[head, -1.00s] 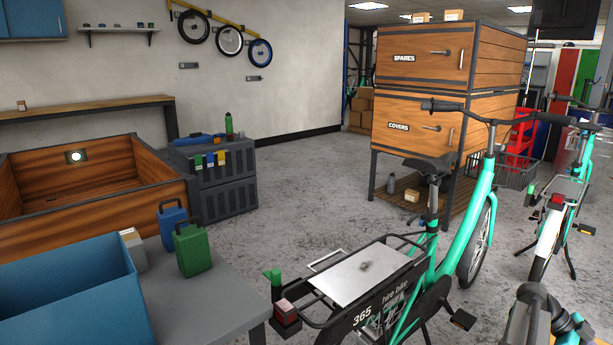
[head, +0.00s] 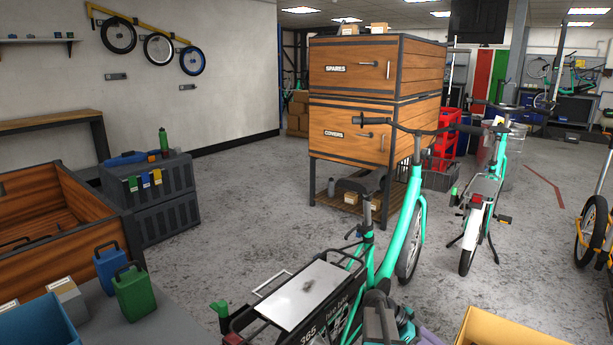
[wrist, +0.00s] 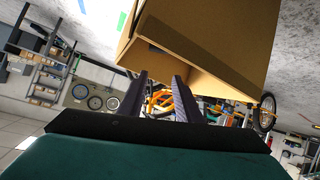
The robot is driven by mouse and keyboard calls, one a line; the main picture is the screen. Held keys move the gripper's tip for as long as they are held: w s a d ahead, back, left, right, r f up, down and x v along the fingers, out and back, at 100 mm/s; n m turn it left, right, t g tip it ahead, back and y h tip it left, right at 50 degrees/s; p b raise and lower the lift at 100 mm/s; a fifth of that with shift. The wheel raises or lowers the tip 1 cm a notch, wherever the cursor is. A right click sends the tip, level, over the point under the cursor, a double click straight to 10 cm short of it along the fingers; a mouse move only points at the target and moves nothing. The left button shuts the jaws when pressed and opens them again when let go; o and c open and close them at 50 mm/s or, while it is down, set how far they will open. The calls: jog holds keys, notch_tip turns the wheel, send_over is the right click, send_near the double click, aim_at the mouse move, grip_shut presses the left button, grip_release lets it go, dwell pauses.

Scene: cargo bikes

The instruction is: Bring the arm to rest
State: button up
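My gripper (wrist: 160,95) shows in the wrist view with its two dark fingers apart and nothing between them. A teal part of my own arm fills the bottom of that view. A cardboard box (wrist: 205,40) appears upside down beyond the fingertips; I cannot tell how far away it is. In the head view, a grey and teal part of my arm shows at the bottom, in front of the teal hire bike (head: 404,235).
An open cardboard box (head: 515,328) is at the bottom right. A wooden cabinet (head: 345,115) stands behind the hire bike. A green can (head: 134,293) and a blue can (head: 107,268) stand on the grey table at left. Open floor lies around a second teal bike (head: 482,205).

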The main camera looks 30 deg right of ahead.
jog(key=w+a+f+n+t+p, duration=0.1)
jog(key=a+f+n+p, duration=0.3)
jog(key=a, duration=0.8)
jog(key=w+a+f+n+t+p, duration=0.2)
jog(key=a+f+n+p, duration=0.25)
jog(key=a, duration=0.85)
jog(key=s+a+f+n+y+p, duration=0.1)
jog(key=s+a+n, duration=0.3)
jog(key=a, duration=0.4)
jog(key=s+a+f+n+y+p, duration=0.2)
jog(key=s+a+n+y+p, duration=0.1)
jog(key=a+n, duration=0.4)
jog(key=s+a+f+n+t+y+p, duration=0.1)
jog(key=s+a+n, duration=0.4)
jog(key=a, duration=0.5)
jog(key=f+n+y+p, duration=0.1)
jog(key=y, duration=0.1)
jog(key=shift+a+f+y, duration=0.2)
jog(key=shift+a+y, duration=0.1)
jog(key=shift+a, duration=0.1)
jog(key=shift+d, duration=0.1)
